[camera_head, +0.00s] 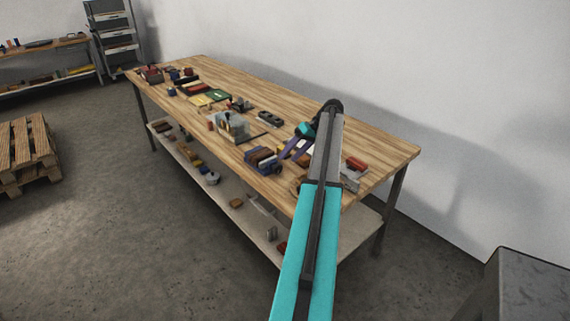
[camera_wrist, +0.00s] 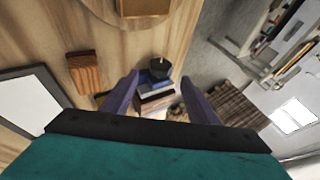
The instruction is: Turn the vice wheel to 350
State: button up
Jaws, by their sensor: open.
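My gripper (camera_head: 291,153) is open, with its two purple fingers apart; they also show in the wrist view (camera_wrist: 161,88). It hangs over the wooden table beside a blue and brown block-like object (camera_head: 262,160). In the wrist view, a dark round piece (camera_wrist: 160,67) sits on a blue, white and brown stack (camera_wrist: 157,88), between and beyond the fingers. I cannot tell whether this is the vice wheel. No dial or number can be read. My arm hides part of the table's right side.
The long wooden table (camera_head: 385,146) holds several small items. A red and grey object (camera_head: 353,172) lies right of my arm. A clear-looking box (camera_head: 233,124) stands further left. A shelf under the table holds more items. A pallet (camera_head: 26,147) lies on the open floor at left.

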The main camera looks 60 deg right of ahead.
jog(key=b+v, duration=0.1)
jog(key=v, duration=0.6)
jog(key=shift+s+r, duration=0.15)
jog(key=shift+s, duration=0.05)
